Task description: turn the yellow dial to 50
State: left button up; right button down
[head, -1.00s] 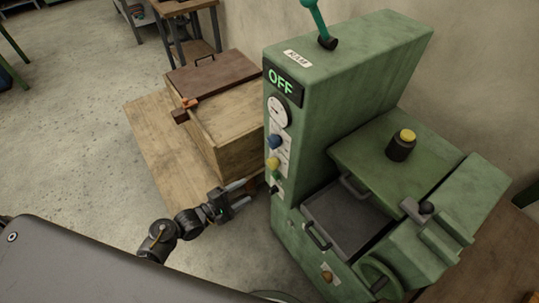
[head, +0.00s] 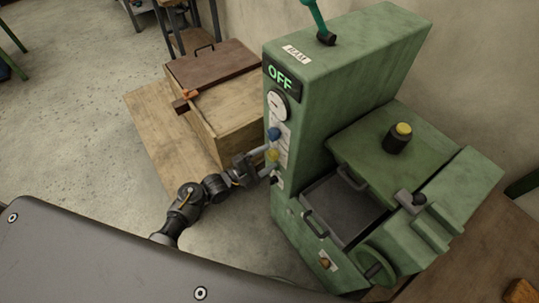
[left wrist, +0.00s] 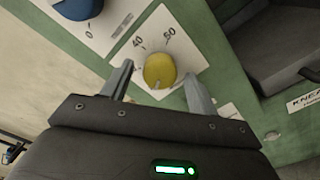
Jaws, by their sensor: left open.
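The yellow dial (head: 273,155) is on the front panel of the green machine (head: 345,80), below a blue dial (head: 273,134). My left gripper (head: 268,157) is open at the panel. In the left wrist view, its two fingers (left wrist: 158,82) stand on either side of the yellow dial (left wrist: 160,68), with gaps visible between them and the dial. The dial's white plate (left wrist: 188,57) shows 40 at its upper left and what looks like 50 at its upper right. A small pale mark shows on the dial's lower edge. My right gripper is not in view.
The blue dial (left wrist: 77,6) lies to the upper left in the left wrist view. A wooden box (head: 225,110) with a brown lid stands left of the machine.

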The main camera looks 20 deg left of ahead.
pick_arm(q)
jog(key=shift+w+d, duration=0.5)
jog(key=shift+w, duration=0.05)
jog(key=shift+c, duration=0.5)
jog(key=c, duration=0.9)
